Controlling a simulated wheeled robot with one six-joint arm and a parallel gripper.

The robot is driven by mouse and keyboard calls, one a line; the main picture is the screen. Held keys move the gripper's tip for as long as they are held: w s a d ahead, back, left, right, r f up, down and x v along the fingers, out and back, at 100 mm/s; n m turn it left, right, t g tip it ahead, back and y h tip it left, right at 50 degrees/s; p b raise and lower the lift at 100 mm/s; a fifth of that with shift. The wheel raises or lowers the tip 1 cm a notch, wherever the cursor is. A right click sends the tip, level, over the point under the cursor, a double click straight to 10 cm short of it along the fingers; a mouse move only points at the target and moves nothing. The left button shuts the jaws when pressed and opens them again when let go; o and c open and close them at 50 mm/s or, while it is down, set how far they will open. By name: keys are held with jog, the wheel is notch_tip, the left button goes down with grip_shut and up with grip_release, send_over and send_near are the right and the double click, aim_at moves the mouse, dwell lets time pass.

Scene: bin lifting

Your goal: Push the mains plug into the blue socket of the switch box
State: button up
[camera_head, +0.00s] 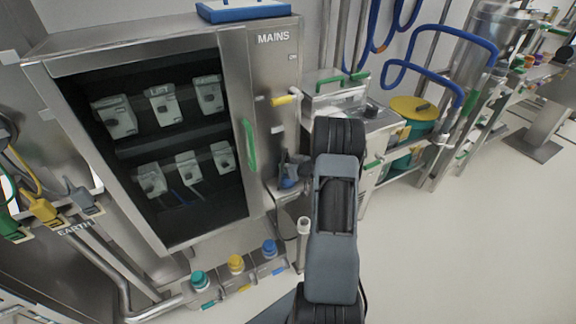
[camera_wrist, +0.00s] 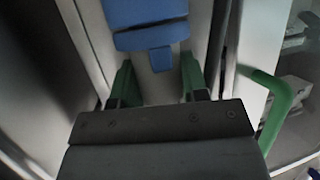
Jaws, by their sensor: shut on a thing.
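The grey switch box (camera_head: 274,62) marked MAINS stands right of the glass-fronted cabinet. A blue fitting (camera_head: 288,182) shows low on its front, partly beside my arm; it looks like the blue socket. In the wrist view my gripper (camera_wrist: 156,63) has two green fingers, with a pale grey piece (camera_wrist: 152,88) between them, apparently the mains plug. A blue block (camera_wrist: 148,22) with a small tab lies just beyond the fingertips, likely the socket. Contact between plug and socket cannot be told.
A green handle (camera_wrist: 285,105) stands close right of my gripper in the wrist view. A green door handle (camera_head: 249,145) and a yellow switch lever (camera_head: 285,100) are near the box. Coloured connectors (camera_head: 235,264) stand below.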

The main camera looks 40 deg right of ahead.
jog(key=o, duration=1.2)
jog(key=shift+f, duration=0.1)
jog(key=shift+c, duration=0.2)
jog(key=p+v, duration=0.1)
jog(key=v, duration=1.2)
jog(key=shift+s, duration=0.35)
jog(key=shift+d, duration=0.1)
